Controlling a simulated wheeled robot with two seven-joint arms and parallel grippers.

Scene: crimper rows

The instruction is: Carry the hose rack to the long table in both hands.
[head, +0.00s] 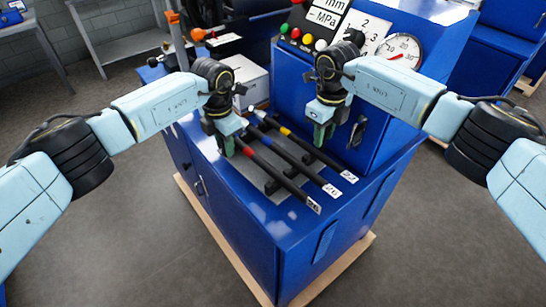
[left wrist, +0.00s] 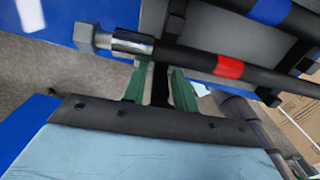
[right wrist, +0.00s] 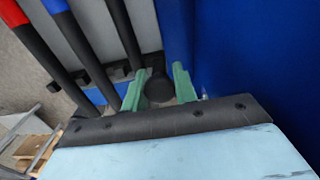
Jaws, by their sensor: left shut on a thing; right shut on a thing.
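The hose rack (head: 263,183) lies on top of the blue machine cabinet, a grey base carrying three black hoses with red, blue and yellow bands and white number tags. My left gripper (head: 226,143) is at the rack's side by the red-banded hose; in the left wrist view its green fingers (left wrist: 160,88) are shut around a dark upright part. My right gripper (head: 321,132) is at the opposite side, by the yellow-banded hose; in the right wrist view its fingers (right wrist: 158,88) are shut on a dark round-ended part. I cannot tell whether the rack is lifted clear.
The blue panel (head: 390,90) with a gauge, buttons and a dark handle rises right behind the rack. A white box (head: 245,78) stands at the cabinet's far end. A grey table (head: 115,42) stands at the back left; I cannot tell if it is the long table. Open floor (head: 130,205) lies left.

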